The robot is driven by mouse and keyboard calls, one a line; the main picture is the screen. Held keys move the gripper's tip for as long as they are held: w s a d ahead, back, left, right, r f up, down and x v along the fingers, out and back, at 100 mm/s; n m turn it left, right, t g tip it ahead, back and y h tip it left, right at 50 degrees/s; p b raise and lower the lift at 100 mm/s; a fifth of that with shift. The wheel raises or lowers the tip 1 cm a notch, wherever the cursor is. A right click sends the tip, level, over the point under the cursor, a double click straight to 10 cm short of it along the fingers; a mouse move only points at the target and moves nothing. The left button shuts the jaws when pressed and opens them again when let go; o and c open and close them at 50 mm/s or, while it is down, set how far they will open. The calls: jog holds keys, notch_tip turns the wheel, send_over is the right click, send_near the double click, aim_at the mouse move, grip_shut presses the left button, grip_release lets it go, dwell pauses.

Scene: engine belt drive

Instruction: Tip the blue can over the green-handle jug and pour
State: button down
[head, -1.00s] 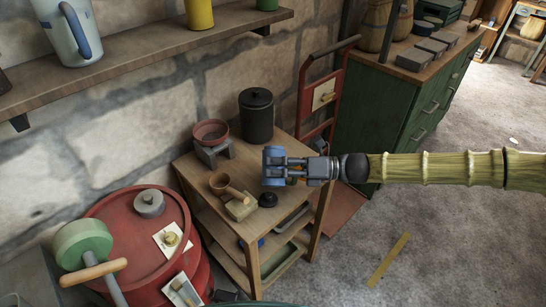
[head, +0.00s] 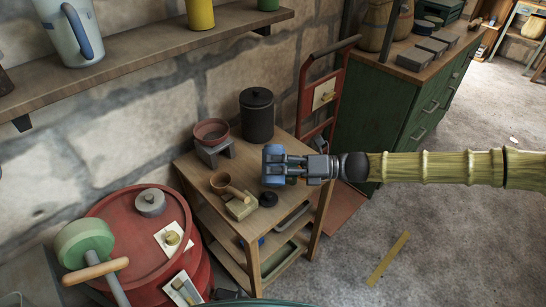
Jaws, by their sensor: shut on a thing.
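My gripper (head: 284,167) reaches in from the right, over the right part of the small wooden table. It is shut on a blue thing (head: 271,153) at its fingertips, which looks like the blue can. The fingers cover much of it, so I cannot tell its tilt or whether anything flows from it. A small green patch (head: 291,181) shows just under the gripper. It may belong to the green-handle jug, but the gripper hides the rest.
A red drum (head: 115,208) stands left; a wall shelf (head: 150,62) hangs above.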

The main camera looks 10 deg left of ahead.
jog(key=shift+d+f+m, duration=0.1)
jog(key=shift+f+m, duration=0.1)
jog(key=shift+m, duration=0.5)
dwell(0.6)
jog(key=shift+r+m+p, duration=0.5)
jog(key=shift+m+p, duration=0.3)
jog(key=shift+p, duration=1.05)
jog(key=shift+w+r+m+p, duration=0.4)
jog(key=shift+w+m+p, duration=0.4)
jog(key=shift+p, duration=0.7)
dwell(0.7)
jog(key=shift+s, duration=0.2)
